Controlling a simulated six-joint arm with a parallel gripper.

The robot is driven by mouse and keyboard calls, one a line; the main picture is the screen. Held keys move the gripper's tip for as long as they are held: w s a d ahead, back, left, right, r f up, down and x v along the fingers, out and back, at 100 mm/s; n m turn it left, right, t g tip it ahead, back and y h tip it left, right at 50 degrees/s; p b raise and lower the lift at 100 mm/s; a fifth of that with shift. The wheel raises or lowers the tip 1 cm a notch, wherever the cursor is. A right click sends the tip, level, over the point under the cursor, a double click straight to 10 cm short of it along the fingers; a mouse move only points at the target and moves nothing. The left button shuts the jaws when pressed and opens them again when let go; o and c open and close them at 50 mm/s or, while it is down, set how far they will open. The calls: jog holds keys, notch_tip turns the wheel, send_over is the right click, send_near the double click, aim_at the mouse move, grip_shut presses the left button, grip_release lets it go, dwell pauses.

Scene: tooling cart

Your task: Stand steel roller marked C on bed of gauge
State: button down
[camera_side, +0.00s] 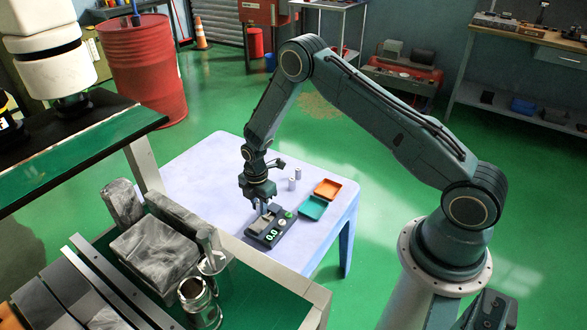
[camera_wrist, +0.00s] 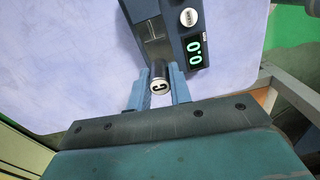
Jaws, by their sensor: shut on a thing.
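My gripper (camera_wrist: 159,90) is shut on the steel roller marked C (camera_wrist: 159,87), whose lettered end faces the camera in the wrist view. In the side view my gripper (camera_side: 262,208) is over the left part of the gauge (camera_side: 268,232). I cannot tell whether the roller touches the bed.
Two other rollers (camera_side: 295,180) stand on the pale table (camera_side: 205,165) behind the gauge. An orange tray (camera_side: 328,188) and a teal tray (camera_side: 313,207) lie to the right. A cart with metal blocks (camera_side: 155,255) is at the front left. The table's left part is clear.

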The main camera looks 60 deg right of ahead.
jog(key=shift+f, duration=0.35)
jog(key=shift+f, duration=1.85)
jog(key=shift+f, duration=0.1)
jog(key=c, duration=1.3)
grip_release()
jog(key=shift+r, duration=6.1)
